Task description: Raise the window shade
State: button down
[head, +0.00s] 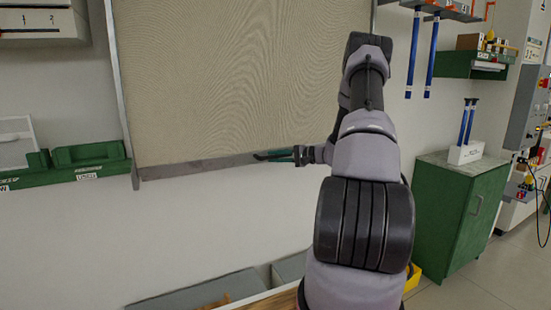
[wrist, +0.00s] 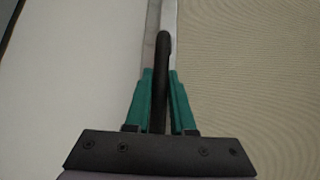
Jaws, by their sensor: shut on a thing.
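The window shade (head: 230,75) is a beige cloth panel hanging in a grey frame on the wall, drawn far down. Its grey bottom bar (head: 205,165) runs along the lower edge. The cloth also shows at right in the wrist view (wrist: 250,80), with the bar (wrist: 152,40) beside it. My gripper (head: 277,154) is at the bar, right of its middle. Its green fingers (wrist: 161,95) are shut on a dark rounded pull (wrist: 162,60), which lies along the bar. The bar's right end is hidden behind my arm.
Green wall bins (head: 90,165) are left of the shade. A green cabinet (head: 455,220) with a white holder of blue rods (head: 466,150) stands at right. Blue rods (head: 430,55) hang from a rack above. Grey bins (head: 200,293) lie below; the wall under the shade is bare.

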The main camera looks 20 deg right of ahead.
dwell(0.5)
notch_tip(320, 180, up, 61)
jog(key=shift+f, duration=0.1)
jog(key=c, duration=0.8)
grip_release()
jog(key=shift+o, duration=0.2)
jog(key=v, duration=1.1)
